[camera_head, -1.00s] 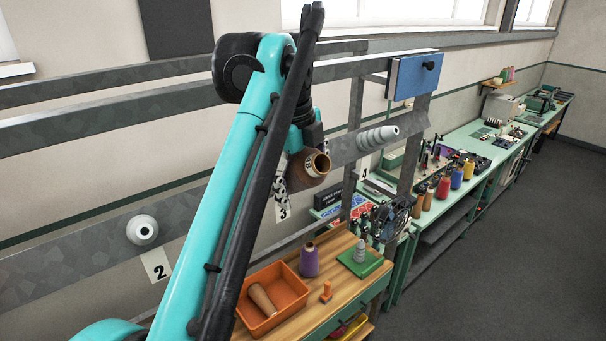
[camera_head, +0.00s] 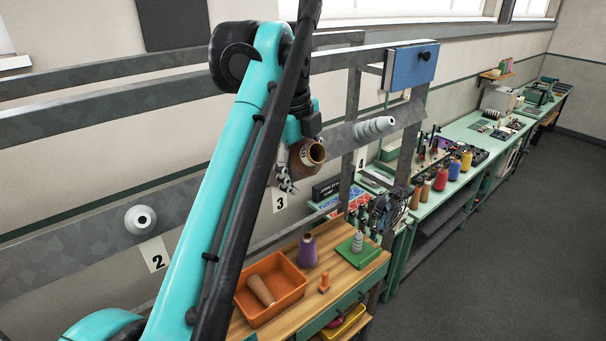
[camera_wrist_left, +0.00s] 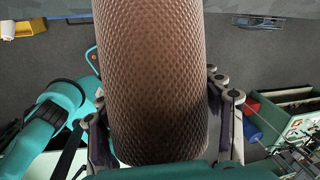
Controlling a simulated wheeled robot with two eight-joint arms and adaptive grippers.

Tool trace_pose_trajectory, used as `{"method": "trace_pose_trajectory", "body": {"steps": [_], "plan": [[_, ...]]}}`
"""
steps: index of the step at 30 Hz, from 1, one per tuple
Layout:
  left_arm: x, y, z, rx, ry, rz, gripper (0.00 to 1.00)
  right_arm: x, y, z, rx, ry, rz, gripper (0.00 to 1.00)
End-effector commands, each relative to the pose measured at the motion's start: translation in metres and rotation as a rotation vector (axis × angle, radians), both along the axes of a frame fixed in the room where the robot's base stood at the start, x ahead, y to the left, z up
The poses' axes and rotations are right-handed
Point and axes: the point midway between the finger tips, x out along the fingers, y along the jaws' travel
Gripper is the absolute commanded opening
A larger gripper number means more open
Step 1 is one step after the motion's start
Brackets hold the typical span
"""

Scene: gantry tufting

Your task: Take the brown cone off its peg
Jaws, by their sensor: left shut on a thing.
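The brown cone (camera_head: 300,160) is at the rail, just above the tag marked 3, with its open end towards the camera. It fills the middle of the left wrist view (camera_wrist_left: 158,80), showing a textured brown surface. My left gripper (camera_head: 291,170) is shut on the brown cone, with a finger on either side of it in the wrist view (camera_wrist_left: 162,122). The peg is hidden behind the cone and gripper, so I cannot tell whether the cone is still around it. My right gripper is not in view.
The grey rail (camera_head: 60,250) carries a white peg (camera_head: 140,220) by tag 2 and a ribbed grey peg (camera_head: 374,127) by tag 4. Below, a wooden bench (camera_head: 290,318) bears an orange tray (camera_head: 300,283), a purple cone (camera_head: 308,251) and a green stand (camera_head: 372,256). Floor at right is clear.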

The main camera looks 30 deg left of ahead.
Motion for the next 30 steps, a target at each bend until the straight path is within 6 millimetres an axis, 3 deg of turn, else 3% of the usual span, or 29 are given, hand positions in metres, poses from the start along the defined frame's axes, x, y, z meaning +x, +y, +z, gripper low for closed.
{"method": "trace_pose_trajectory", "body": {"steps": [30], "plan": [[-0.0038, -0.0086, 0.0085, 0.001, 0.0, 0.0, 0.12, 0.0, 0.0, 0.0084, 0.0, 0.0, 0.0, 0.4]]}}
